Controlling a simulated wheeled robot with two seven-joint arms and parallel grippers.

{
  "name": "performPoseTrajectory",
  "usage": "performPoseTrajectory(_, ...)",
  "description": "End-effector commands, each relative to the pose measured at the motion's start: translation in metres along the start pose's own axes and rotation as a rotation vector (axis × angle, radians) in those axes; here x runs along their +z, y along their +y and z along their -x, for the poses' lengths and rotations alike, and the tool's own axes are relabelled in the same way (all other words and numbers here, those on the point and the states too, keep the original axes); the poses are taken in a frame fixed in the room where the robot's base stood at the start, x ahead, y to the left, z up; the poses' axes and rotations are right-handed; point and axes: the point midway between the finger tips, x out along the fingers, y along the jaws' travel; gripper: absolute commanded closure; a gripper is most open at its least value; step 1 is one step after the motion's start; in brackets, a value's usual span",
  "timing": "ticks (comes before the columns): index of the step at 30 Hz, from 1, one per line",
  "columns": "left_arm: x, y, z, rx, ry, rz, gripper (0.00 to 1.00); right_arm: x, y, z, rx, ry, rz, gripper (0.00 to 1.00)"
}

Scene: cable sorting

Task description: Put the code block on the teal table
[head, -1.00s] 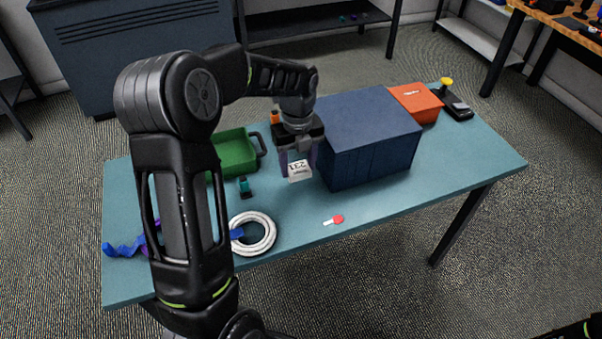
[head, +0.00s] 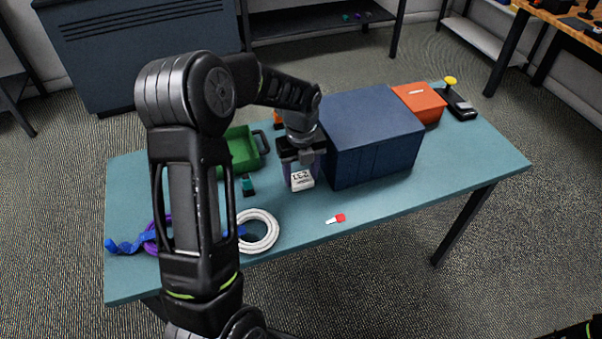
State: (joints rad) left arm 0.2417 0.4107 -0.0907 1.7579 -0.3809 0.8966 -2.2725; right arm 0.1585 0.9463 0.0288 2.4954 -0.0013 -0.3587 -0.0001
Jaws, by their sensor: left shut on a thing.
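The code block (head: 302,181), a small white block with dark printed characters, is between the fingers of my left gripper (head: 301,168). The gripper points down and is shut on the block's upper part. The block is low over the teal table (head: 400,205), in front of the left end of the dark blue box. I cannot tell whether its underside touches the tabletop.
The dark blue box (head: 368,140) stands close to the right of my left gripper. A green tray (head: 240,151), a white cable coil (head: 259,243), a red key-like tag (head: 338,218) and an orange box (head: 421,103) are also on the table. The table's front right is clear.

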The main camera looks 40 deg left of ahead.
Motion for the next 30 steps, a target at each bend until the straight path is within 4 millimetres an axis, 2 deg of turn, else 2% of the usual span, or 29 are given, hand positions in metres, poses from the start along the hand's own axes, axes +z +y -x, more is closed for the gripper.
performPoseTrajectory(2, 0.0, 0.0, -0.003, 0.0, 0.0, 0.0, 0.86, 0.0, 0.001, -0.002, 0.0, 0.0, 0.0, 0.64)
performPoseTrajectory(3, 0.0, 0.0, -0.004, 0.0, 0.0, 0.0, 0.45, 0.0, 0.001, -0.002, 0.0, 0.0, 0.0, 0.64)
performPoseTrajectory(11, 0.0, 0.0, -0.003, 0.0, 0.0, 0.0, 0.24, 0.0, 0.001, -0.001, 0.0, 0.0, 0.0, 0.64)
performPoseTrajectory(18, 0.0, 0.0, -0.002, 0.0, 0.0, 0.0, 0.24, 0.0, 0.0, -0.001, 0.0, 0.0, 0.0, 0.64)
performPoseTrajectory(23, 0.001, 0.0, 0.005, -0.002, -0.002, 0.0, 0.24, 0.0, 0.0, 0.0, 0.0, 0.0, 0.0, 0.64)
performPoseTrajectory(26, 0.001, 0.0, 0.018, -0.002, -0.003, 0.001, 0.24, 0.0, 0.0, 0.001, 0.0, 0.0, 0.0, 0.64)
performPoseTrajectory(30, 0.001, -0.001, 0.043, -0.003, -0.004, 0.001, 0.24, 0.0, -0.001, 0.002, 0.0, 0.0, 0.0, 0.64)
